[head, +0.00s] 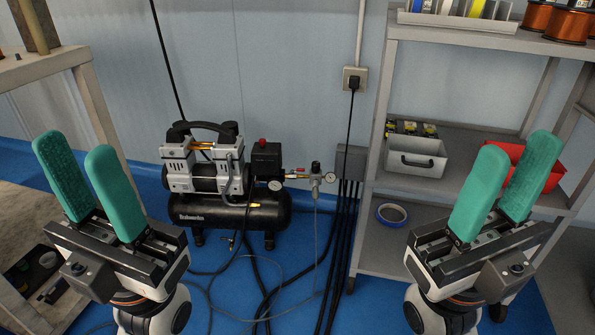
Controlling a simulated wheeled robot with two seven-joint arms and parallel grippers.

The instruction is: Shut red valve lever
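An air compressor with a black tank (232,212) stands on the blue floor, left of centre. A red knob (262,141) sits on top of its black switch box (266,158). A brass and grey outlet fitting with a regulator (315,172) and round gauges (330,178) runs to the right from it. My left gripper (76,147) is open and empty at the left, nearer than the compressor. My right gripper (517,146) is open and empty at the right, in front of the shelf.
A grey shelf unit (372,125) stands at the right with a grey bin (416,163), a red bin (512,151) and a blue tape roll (391,214). A wooden bench (98,108) is at the left. Hoses and black cables (336,255) cross the floor right of the compressor.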

